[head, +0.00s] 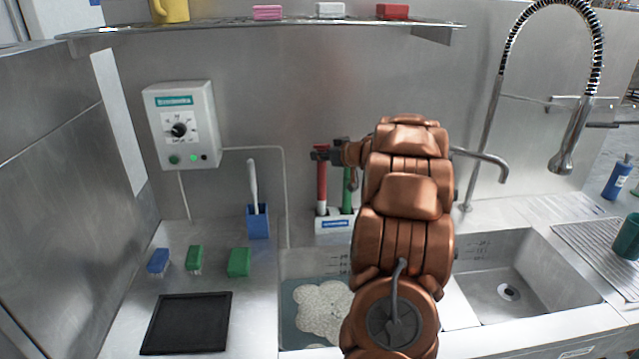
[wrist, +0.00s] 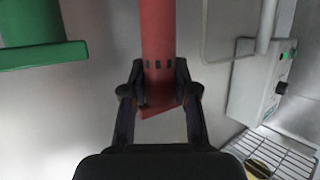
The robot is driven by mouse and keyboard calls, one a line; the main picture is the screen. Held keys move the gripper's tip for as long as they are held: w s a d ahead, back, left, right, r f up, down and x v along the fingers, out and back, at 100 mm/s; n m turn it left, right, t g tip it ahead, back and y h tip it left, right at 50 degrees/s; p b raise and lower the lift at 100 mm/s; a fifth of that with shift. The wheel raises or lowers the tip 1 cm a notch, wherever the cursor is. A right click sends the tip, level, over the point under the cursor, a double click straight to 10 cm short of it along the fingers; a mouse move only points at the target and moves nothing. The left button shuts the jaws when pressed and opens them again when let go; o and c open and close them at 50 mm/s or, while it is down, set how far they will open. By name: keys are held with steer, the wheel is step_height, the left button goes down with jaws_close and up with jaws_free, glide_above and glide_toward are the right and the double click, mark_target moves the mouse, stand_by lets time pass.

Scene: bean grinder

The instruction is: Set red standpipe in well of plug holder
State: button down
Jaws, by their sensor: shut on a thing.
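The red standpipe (head: 321,185) is upright at the left side of the white plug holder (head: 334,226), which has a blue label on its front. Its lower end meets the holder's top, but I cannot tell whether it is fully seated in a well. My gripper (head: 321,154) is shut on the pipe near its top. In the wrist view, the two black fingers of my gripper (wrist: 158,90) clasp the red standpipe (wrist: 157,35) from both sides. A green standpipe (head: 347,189) stands in the holder just to the right and shows at the left of the wrist view (wrist: 40,54).
A sink basin with foam (head: 322,308) lies in front of the holder. A blue cup (head: 257,222) with a brush stands left. A control box (head: 181,125) is on the wall. A shelf (head: 230,28) runs above. A tall faucet (head: 484,150) stands right.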

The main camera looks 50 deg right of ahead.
mark_target(325, 172)
steer(key=shift+f, duration=3)
steer(key=c, duration=0.9)
jaws_free()
steer(key=shift+s+r, duration=0.2)
steer(key=shift+s, duration=0.05)
steer(key=b+v, duration=0.1)
steer(key=v, duration=1)
steer(key=shift+s+a+r+b, duration=0.15)
steer(key=shift+s+b, duration=0.1)
steer(key=shift+b, duration=0.1)
